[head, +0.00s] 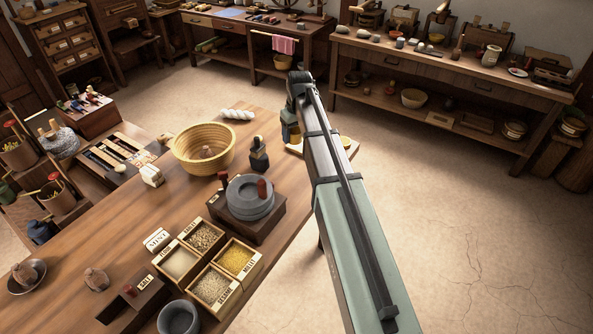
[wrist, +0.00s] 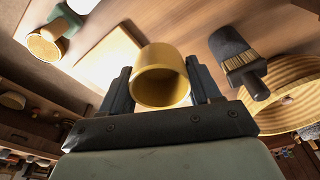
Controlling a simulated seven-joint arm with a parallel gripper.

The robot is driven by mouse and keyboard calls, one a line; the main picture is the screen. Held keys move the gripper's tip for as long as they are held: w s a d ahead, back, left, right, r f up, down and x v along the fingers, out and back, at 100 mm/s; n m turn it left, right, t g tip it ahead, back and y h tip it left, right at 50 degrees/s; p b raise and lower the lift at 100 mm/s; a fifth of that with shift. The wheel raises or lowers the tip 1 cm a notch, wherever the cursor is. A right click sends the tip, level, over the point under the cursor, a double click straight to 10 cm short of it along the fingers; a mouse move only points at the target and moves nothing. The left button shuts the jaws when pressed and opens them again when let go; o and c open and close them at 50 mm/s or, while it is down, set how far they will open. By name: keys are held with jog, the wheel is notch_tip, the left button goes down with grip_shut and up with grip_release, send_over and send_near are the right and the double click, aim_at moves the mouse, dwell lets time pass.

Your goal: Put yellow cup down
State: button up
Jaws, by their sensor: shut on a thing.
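The yellow cup (wrist: 160,88) is between the two dark fingers of my gripper (wrist: 160,72) in the wrist view, with its round opening towards the camera. In the head view my gripper (head: 291,118) is over the far right end of the wooden table, and a small part of the yellow cup (head: 290,132) shows below it. My gripper is shut on the cup. A pale board (wrist: 108,58) lies on the table beyond the cup, partly hidden. I cannot tell how high the cup is above the surface.
A dark bottle-like object (head: 258,155) and a wicker basket (head: 184,160) stand left of my gripper. A grey stone quern (head: 249,198) and a grain box (head: 215,262) are nearer. A yellow-ended object (wrist: 43,48) is near the board. Open floor lies right of the table.

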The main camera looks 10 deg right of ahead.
aim_at(296, 169)
jog(key=shift+s+a+f, duration=0.1)
jog(key=shift+s+f, duration=0.5)
jog(key=shift+f, duration=1.15)
jog(key=shift+s+d+f, duration=0.1)
jog(key=shift+s+f, duration=0.55)
jog(key=shift+f, duration=1.05)
jog(key=shift+s+a+f, duration=0.1)
jog(key=shift+s+f, duration=0.5)
jog(key=shift+f, duration=1.15)
jog(key=shift+f, duration=0.15)
jog(key=o, duration=1.1)
notch_tip(296, 169, up, 12)
jog(key=s, duration=0.1)
jog(key=shift+s+d, duration=0.15)
jog(key=shift+d, duration=0.15)
